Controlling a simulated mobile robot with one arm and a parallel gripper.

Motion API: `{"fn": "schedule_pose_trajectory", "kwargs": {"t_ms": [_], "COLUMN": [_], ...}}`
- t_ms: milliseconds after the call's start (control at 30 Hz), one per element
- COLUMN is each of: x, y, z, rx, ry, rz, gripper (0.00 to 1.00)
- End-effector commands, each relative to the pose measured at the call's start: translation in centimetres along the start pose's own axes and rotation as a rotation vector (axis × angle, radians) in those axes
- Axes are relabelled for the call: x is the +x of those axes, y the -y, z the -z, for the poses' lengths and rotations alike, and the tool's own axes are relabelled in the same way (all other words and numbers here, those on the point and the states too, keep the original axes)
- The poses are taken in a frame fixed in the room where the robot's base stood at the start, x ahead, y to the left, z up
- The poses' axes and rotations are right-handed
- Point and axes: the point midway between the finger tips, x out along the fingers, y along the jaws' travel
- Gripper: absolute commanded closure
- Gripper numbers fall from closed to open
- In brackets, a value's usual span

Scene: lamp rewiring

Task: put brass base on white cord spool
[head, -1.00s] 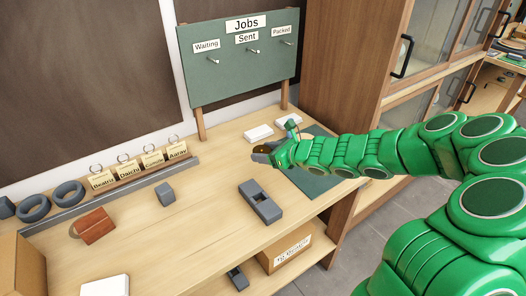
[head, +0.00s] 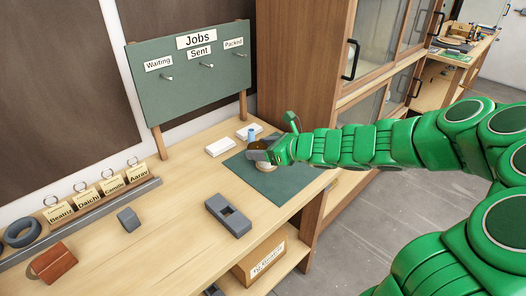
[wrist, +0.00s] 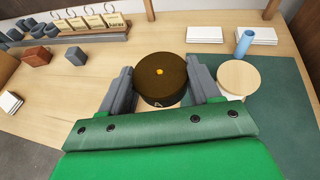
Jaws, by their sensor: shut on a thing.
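The brass base is a dark brown disc with a small gold spot at its centre (wrist: 161,78). My gripper (wrist: 163,88) is shut on it, one grey finger on each side. In the head view my gripper (head: 262,151) is over the green mat, mostly hiding the base. The white cord spool (wrist: 238,78) has a round pale wooden top with white below it. It stands upright on the mat just right of the held base in the wrist view. In the head view the spool (head: 266,167) shows only partly below my gripper. I cannot tell the height gap between them.
A blue cylinder (wrist: 243,43) stands close behind the spool. White blocks (wrist: 205,34) lie at the back. The green mat (head: 278,183) has free room in front. A grey slotted block (head: 229,215) and a brown block (head: 53,262) lie left. A cabinet (head: 300,80) stands behind right.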

Motion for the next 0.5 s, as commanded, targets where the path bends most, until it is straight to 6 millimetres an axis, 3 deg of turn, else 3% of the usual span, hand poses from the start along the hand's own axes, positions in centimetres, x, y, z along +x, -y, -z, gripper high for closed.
{"fn": "schedule_pose_trajectory", "kwargs": {"t_ms": [100,267,500], "x": [-2.4,-4.3,-3.5], "y": [2.2,3.6,5.0], "z": [-0.9,-1.8,-1.6], "rx": [0.007,0.018,0.024], "ry": [-0.007,-0.011,-0.016], "rz": [0.029,0.043,0.044], "gripper": [0.83,0.83,0.83]}}
